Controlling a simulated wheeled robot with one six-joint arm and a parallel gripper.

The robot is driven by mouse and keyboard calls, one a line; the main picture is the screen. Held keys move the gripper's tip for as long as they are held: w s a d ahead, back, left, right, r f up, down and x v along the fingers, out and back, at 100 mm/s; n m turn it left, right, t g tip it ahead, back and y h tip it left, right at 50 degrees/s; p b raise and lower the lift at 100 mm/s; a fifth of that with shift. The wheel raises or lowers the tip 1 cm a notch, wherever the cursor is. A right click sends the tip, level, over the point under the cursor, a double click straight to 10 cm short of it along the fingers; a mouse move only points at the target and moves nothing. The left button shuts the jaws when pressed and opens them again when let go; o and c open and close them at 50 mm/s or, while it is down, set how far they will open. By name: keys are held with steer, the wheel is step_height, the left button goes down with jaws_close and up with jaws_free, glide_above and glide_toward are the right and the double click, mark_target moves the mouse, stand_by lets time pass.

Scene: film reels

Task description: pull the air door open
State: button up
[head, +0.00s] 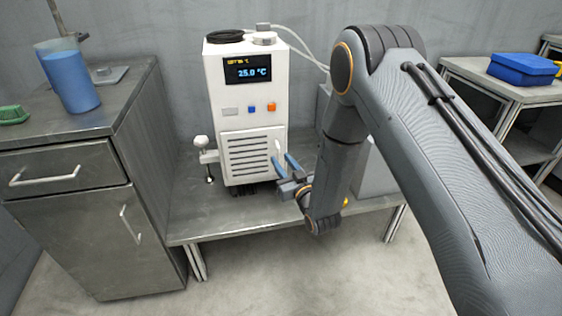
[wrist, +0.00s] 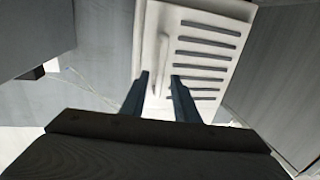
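The air door (head: 248,155) is a white panel with dark slots, low on the front of a white chiller unit (head: 246,112). It looks flush with the front. Its pale upright handle (head: 277,147) is at the door's right edge. My gripper (head: 282,161) is in front of the handle, its two blue-grey fingers apart. In the wrist view the slotted door (wrist: 205,60) and handle (wrist: 163,52) lie beyond the fingers (wrist: 158,84). The handle lines up with the gap between them. I cannot tell whether the tips reach around it.
The unit stands on a low metal table (head: 190,222). A metal cabinet (head: 88,212) stands on the left, with a blue-filled beaker (head: 68,78) on top. A blue case (head: 522,69) lies on a right-hand table.

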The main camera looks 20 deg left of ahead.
steer(key=shift+x, duration=0.8)
jaws_close()
